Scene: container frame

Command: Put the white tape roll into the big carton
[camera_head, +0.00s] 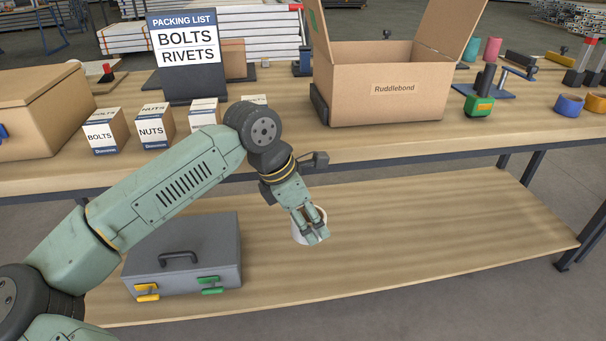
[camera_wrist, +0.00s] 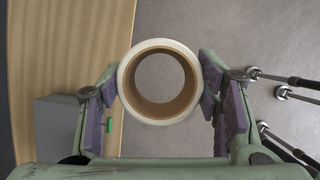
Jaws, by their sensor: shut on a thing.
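The white tape roll (camera_wrist: 159,49) is a short white ring with a brown core, held between the finger pads of my gripper (camera_wrist: 160,88) in the wrist view. In the head view the white tape roll (camera_head: 298,236) is partly hidden behind my gripper (camera_head: 315,236). My gripper is shut on the roll in front of the bench, below the level of its top. The big carton (camera_head: 345,98), labelled Ruddlebond, stands on the bench top with its flaps raised. Its inner floor is hidden.
Small boxes (camera_head: 151,127), a packing list sign (camera_head: 187,57) and a closed brown box (camera_head: 35,120) stand left of the carton. A grey toolbox (camera_head: 182,253) sits on the lower shelf (camera_head: 440,230), which is otherwise largely bare.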

